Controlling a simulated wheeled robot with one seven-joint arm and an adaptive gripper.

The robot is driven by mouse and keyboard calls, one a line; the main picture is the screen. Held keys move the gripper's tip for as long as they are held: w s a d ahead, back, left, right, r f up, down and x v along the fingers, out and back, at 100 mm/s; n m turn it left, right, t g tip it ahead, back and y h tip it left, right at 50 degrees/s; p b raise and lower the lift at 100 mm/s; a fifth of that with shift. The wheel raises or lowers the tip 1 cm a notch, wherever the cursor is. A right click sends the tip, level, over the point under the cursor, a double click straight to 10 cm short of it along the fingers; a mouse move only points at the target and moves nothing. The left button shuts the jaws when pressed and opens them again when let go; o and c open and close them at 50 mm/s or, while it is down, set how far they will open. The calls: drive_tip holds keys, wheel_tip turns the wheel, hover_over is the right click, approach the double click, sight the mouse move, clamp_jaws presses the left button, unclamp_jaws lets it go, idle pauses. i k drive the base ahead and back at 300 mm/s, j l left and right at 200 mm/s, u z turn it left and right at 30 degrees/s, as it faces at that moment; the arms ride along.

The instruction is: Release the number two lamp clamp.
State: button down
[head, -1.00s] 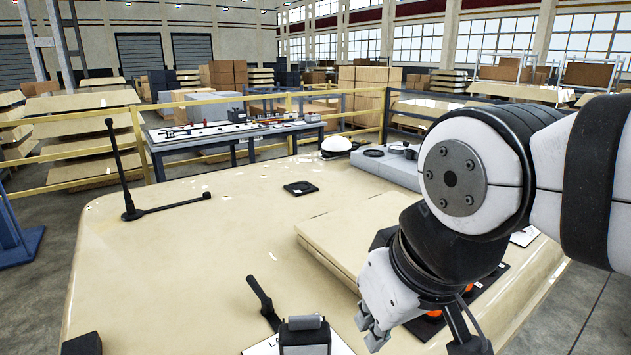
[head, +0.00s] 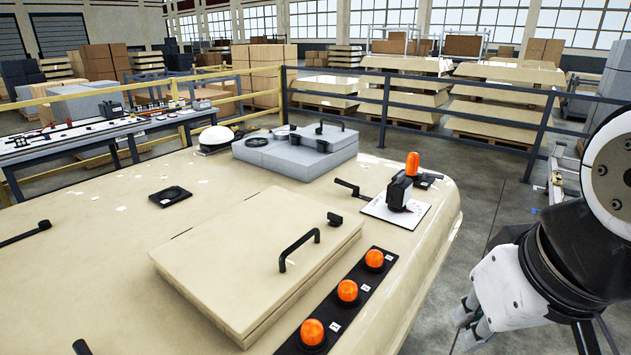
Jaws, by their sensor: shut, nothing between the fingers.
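The plate's print is too small to read, so I cannot tell the clamp's number. An orange lamp (head: 412,164) stands just behind it. Three more orange lamps, among them the middle one (head: 347,291), sit on a black strip with small white tags. My gripper (head: 464,326) is shut and empty at the lower right, beyond the panel's edge and well apart from the clamp.
A raised cream hatch (head: 230,255) with a black handle (head: 299,248) lies left of the lamp strip. A grey box (head: 295,155) and a white dome (head: 216,137) stand behind it. A dark railing (head: 450,108) runs beyond the panel.

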sight(356, 188)
drive_tip(key=i+l+u, duration=0.15)
drive_tip(key=l, duration=0.25)
drive_tip(key=i+l+u, duration=0.1)
drive_tip(key=i+l, duration=0.25)
drive_tip(key=i+l+u, duration=0.15)
drive_tip(key=l, duration=0.4)
drive_tip(key=i+l+u, duration=0.15)
drive_tip(key=i+l, duration=0.15)
drive_tip(key=l, duration=0.15)
drive_tip(key=i+l+u, duration=0.1)
drive_tip(key=l, duration=0.4)
drive_tip(key=i+l+u, duration=0.15)
drive_tip(key=l, duration=0.4)
drive_tip(key=i+l+u, duration=0.15)
drive_tip(key=l, duration=0.4)
drive_tip(key=i+l+u, duration=0.1)
drive_tip(key=l, duration=0.45)
drive_tip(key=i, duration=0.1)
